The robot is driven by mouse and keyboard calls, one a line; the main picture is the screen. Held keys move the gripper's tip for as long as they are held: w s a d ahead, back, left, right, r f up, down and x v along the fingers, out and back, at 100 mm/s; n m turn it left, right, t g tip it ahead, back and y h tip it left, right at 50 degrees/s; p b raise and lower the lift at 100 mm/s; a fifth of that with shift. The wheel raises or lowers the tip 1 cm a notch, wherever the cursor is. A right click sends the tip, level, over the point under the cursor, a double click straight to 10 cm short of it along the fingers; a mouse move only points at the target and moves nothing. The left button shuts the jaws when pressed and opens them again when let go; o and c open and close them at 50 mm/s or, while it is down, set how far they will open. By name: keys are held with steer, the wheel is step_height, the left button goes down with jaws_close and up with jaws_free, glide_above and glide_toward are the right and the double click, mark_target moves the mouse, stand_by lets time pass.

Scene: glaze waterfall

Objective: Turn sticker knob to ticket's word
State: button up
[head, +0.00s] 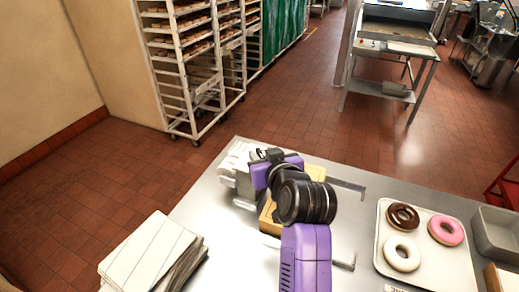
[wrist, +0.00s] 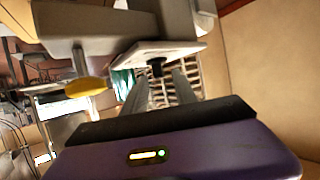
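A grey machine (head: 236,170) stands at the far left of the steel table, largely hidden behind my arm in the head view. In the wrist view, a small black knob (wrist: 157,66) shows on a pale plate (wrist: 185,52) of the machine. A yellow-handled part (wrist: 88,87) hangs to its left. My gripper (wrist: 159,79) is open, its two grey fingers apart, with the knob showing between their tips. I cannot tell whether the fingers touch it. The knob's sticker markings and the ticket's word are not readable.
A tray (head: 383,255) with several donuts is at the right, beside a metal pan (head: 496,232). A stack of paper or cloths (head: 150,250) lies at the left front. A wooden board (head: 267,217) is partly under my arm. Racks (head: 180,70) stand beyond the table.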

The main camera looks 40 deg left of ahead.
steer(key=shift+x, duration=1.4)
steer(key=shift+f, duration=0.1)
jaws_close()
